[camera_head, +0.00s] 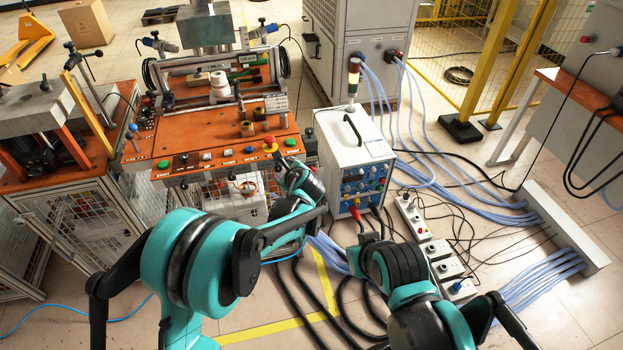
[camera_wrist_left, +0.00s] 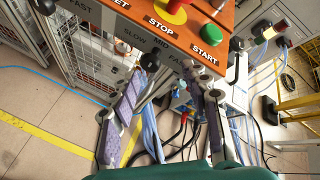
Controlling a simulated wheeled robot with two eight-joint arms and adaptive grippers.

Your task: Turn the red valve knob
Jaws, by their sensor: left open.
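I cannot clearly make out a red valve knob. A red stop button on a yellow base (camera_head: 270,143) sits on the orange machine panel (camera_head: 215,165), and it also shows at the top of the left wrist view (camera_wrist_left: 174,12). A small red part (camera_head: 355,212) shows near the foot of the white control box (camera_head: 345,150); I cannot tell what it is. My left gripper (camera_head: 300,180) is at the panel's front right. In the left wrist view its fingers (camera_wrist_left: 165,110) are apart and empty, below the panel edge. My right arm is at lower right; its fingers are not clear.
A green START button (camera_wrist_left: 206,35) and a black selector knob (camera_wrist_left: 150,61) are close to the left fingers. Blue hoses (camera_head: 410,150), black cables and a power strip (camera_head: 425,235) cover the floor right of the control box. Open floor with yellow tape lies in front.

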